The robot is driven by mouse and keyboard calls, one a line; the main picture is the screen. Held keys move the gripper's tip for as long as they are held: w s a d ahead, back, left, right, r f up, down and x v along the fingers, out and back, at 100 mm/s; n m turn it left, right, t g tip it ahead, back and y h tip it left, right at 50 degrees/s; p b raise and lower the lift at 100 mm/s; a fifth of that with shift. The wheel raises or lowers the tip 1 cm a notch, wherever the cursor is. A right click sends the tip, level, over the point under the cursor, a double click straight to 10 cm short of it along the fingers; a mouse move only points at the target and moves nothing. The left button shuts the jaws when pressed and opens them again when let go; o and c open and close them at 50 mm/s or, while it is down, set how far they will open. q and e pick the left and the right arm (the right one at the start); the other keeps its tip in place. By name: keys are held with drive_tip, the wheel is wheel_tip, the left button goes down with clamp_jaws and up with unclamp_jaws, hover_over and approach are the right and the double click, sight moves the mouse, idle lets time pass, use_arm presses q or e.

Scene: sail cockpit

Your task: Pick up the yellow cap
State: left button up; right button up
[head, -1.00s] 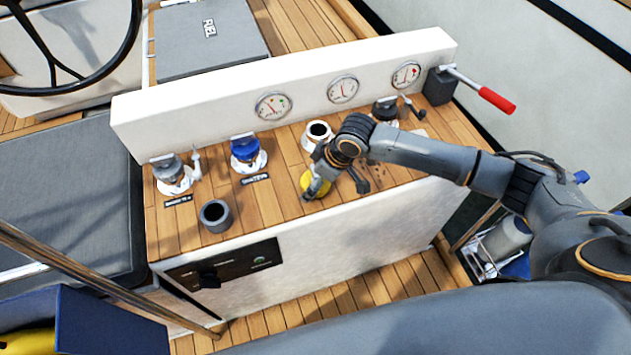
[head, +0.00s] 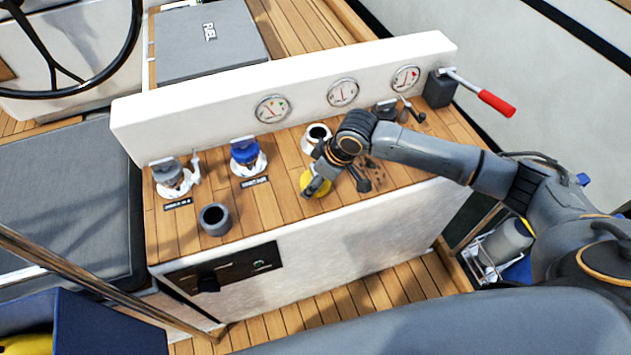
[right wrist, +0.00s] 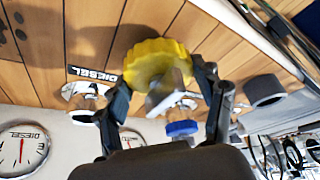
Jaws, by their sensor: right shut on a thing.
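The yellow cap (head: 313,182) is a round, ridged cap at the front of the wooden console top. My right gripper (head: 336,184) reaches down over it from the right. The gripper partly hides the cap in the head view. I cannot tell whether its underside touches the wood. An open white filler neck (head: 317,137) stands just behind the gripper. My left gripper is not in view.
A blue-capped filler (head: 246,153), a grey-capped filler (head: 172,174) and a grey cup (head: 215,219) stand to the left. A dark-capped filler (head: 386,109) is behind my right arm. The white gauge panel (head: 210,112) and red-handled lever (head: 497,103) border the back.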

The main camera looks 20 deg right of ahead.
drive_tip(key=s+a+r+p, duration=0.2)
drive_tip(key=s+r+p, duration=0.2)
drive_tip(key=s+r, duration=1)
drive_tip(key=shift+r, duration=0.25)
drive_tip(key=shift+w, duration=0.15)
idle(1.0)
